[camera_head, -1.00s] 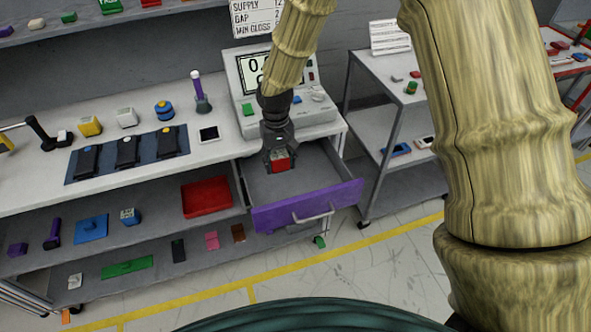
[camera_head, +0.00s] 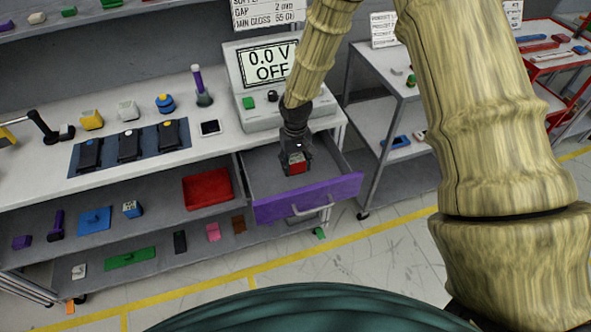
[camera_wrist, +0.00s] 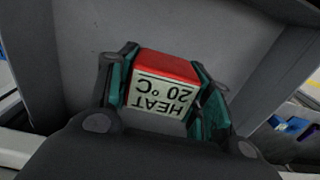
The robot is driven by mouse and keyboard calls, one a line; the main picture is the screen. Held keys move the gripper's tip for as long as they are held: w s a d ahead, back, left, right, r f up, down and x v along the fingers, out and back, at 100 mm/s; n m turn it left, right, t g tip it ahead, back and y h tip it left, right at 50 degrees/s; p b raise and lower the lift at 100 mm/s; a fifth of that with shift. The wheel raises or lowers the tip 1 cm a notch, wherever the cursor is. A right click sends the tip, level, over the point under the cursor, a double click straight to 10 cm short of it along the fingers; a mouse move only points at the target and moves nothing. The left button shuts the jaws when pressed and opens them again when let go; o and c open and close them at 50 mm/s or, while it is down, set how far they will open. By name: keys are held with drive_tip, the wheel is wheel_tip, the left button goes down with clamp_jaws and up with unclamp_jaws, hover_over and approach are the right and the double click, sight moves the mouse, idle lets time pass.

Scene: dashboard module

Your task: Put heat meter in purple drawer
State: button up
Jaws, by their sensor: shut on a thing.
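The heat meter (camera_head: 297,168) is a small block with a red face and a pale label, held inside the open purple drawer's space. In the wrist view the heat meter (camera_wrist: 160,90) shows its red side and a label reading HEAT 20 °C, upside down. My gripper (camera_head: 296,160) is shut on it, with the teal finger pads on both sides (camera_wrist: 165,88). The purple drawer (camera_head: 308,197) is pulled out under the bench, with a purple front, a metal handle and a grey inside. I cannot tell whether the meter touches the drawer floor.
A power supply (camera_head: 264,62) reading 0.0 V OFF stands on the bench above the drawer. A red tray (camera_head: 208,188) lies on the shelf left of the drawer. A grey cart (camera_head: 370,115) stands to the right. The drawer floor around the meter looks clear.

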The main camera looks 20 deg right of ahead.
sight(295, 171)
drive_tip(key=shift+f+p, duration=0.45)
drive_tip(key=shift+f, duration=1.45)
drive_tip(key=shift+f, duration=0.15)
drive_tip(key=o, duration=1.1)
drive_tip(key=shift+r+b, duration=1.55)
drive_tip(key=shift+r, duration=4.6)
